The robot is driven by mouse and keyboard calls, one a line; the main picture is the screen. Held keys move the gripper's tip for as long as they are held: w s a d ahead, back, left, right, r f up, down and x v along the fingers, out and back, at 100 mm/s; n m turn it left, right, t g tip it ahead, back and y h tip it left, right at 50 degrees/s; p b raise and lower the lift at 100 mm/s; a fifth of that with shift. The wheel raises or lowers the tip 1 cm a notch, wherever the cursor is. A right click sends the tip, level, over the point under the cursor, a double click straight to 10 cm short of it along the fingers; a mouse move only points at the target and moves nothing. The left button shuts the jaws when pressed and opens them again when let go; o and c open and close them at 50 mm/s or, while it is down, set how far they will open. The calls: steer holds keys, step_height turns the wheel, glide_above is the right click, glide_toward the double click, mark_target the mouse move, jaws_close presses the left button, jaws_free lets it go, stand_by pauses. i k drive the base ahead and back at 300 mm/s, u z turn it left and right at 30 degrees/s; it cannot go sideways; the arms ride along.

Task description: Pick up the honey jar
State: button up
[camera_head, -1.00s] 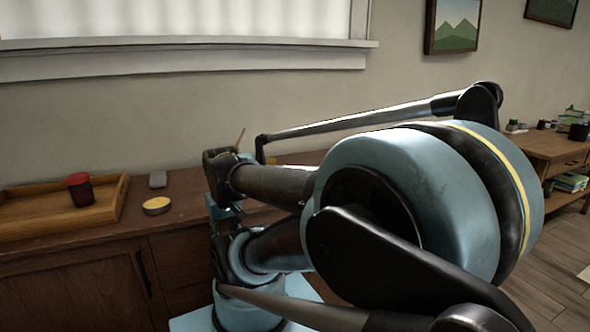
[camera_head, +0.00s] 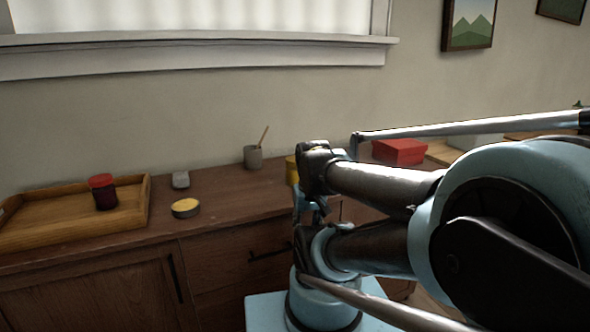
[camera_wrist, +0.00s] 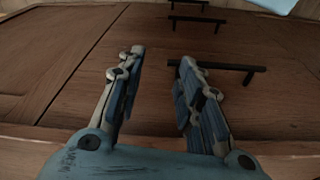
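No jar is plainly marked as honey. A yellow object (camera_head: 291,170) on the cabinet top, mostly hidden behind my arm, could be the honey jar; I cannot tell its shape. A dark red jar with a red lid (camera_head: 104,191) stands upright in the wooden tray at the left. My gripper (camera_wrist: 161,57) is open and empty in the wrist view, its two fingers apart in front of the wooden cabinet front. No jar shows in the wrist view. In the head view I cannot make out the fingers.
The wooden cabinet (camera_head: 225,222) carries the wooden tray (camera_head: 30,232), a round yellow-topped tin (camera_head: 185,208), a small grey object (camera_head: 181,179), a grey cup with a stick (camera_head: 253,157) and a red box (camera_head: 399,151). Black handles (camera_wrist: 228,67) stick out from its front.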

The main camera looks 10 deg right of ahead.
mark_target(291, 177)
steer(key=z, duration=0.95)
steer(key=k, duration=0.5)
steer(key=u, duration=0.25)
